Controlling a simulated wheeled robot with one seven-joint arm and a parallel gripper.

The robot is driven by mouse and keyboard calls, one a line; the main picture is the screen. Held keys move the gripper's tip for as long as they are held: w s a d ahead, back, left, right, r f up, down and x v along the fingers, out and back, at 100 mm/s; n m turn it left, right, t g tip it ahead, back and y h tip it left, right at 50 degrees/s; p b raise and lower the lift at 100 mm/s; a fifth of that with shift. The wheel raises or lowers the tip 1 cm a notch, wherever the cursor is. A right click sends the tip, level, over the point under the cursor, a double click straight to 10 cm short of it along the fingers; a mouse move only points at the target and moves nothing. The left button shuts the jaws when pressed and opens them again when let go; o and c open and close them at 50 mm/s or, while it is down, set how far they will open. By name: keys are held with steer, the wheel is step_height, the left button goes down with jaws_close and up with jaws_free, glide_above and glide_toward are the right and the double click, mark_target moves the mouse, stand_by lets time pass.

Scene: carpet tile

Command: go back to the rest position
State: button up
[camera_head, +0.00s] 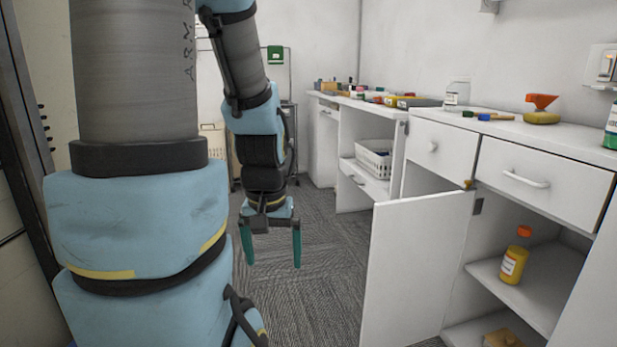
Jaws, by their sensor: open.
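My gripper (270,250) hangs at the end of my blue and grey arm, left of the middle of the view. Its two teal fingers point down and stand apart, with nothing between them. It is over the grey carpet, to the left of the open white cabinet door (412,270), and appears apart from it. My large upper arm links fill the left of the view and hide what is behind them.
A white counter (475,128) with bottles and tools runs along the right. Its open cabinet holds a yellow bottle with an orange cap (515,258). A white basket (374,160) sits on a shelf farther back. Carpet (320,240) is clear between my gripper and the door.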

step_height(320, 180, up, 19)
steer(key=p, duration=1.7)
steer(key=shift+p, duration=0.3)
